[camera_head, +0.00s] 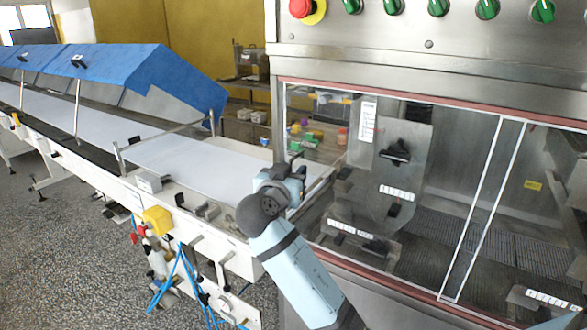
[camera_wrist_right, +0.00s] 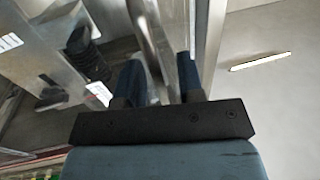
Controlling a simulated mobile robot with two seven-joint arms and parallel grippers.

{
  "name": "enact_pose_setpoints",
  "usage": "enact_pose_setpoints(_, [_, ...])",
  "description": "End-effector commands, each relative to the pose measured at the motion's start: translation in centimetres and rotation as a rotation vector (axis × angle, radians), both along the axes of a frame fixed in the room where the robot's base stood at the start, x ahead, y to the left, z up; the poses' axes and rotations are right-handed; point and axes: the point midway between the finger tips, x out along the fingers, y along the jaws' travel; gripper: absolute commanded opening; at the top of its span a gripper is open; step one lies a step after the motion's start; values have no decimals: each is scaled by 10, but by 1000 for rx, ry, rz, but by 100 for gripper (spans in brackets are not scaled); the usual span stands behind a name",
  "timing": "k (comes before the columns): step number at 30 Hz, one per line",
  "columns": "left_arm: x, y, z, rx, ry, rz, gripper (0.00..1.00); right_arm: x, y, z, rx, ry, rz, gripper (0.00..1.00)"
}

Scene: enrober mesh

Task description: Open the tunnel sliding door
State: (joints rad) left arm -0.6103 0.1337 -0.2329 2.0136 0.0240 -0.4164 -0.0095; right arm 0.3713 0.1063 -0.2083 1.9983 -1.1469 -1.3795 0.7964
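The tunnel's sliding door is a clear panel (camera_head: 350,125) on the front of the steel machine, with a reddish strip along its top edge. A white-edged vertical strip (camera_head: 485,205) stands in the glazed front. My right gripper (camera_head: 301,168) is at the left end of the glazed front, small and partly hidden by its own wrist. In the right wrist view its two dark blue fingers (camera_wrist_right: 160,75) are spread apart. A metal upright (camera_wrist_right: 150,35) shows between and beyond them; I cannot tell whether they touch it. My left gripper is not in view.
A white conveyor belt (camera_head: 180,160) with a blue hood (camera_head: 150,75) runs off to the left. A red button (camera_head: 301,8) and green knobs (camera_head: 438,7) sit above the door. Blue hoses (camera_head: 185,280) hang below the conveyor. Grey floor (camera_head: 70,240) is clear at lower left.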

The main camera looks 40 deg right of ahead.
Motion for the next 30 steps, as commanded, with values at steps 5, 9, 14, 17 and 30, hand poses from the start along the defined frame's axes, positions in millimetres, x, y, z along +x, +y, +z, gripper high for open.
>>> enact_pose_setpoints(5, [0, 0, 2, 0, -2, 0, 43, 5, -8, 0, -1, 0, -1, 35])
enact_pose_setpoints(9, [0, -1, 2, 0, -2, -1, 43, 6, -9, 0, 0, 0, 0, 35])
enact_pose_setpoints(14, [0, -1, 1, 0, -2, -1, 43, 5, -8, 0, 0, 0, 0, 23])
enact_pose_setpoints(17, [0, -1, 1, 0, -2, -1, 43, 5, -8, 0, 0, 0, 0, 0])
enact_pose_setpoints(30, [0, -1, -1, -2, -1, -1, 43, 8, -11, -1, 2, 1, -1, 0])
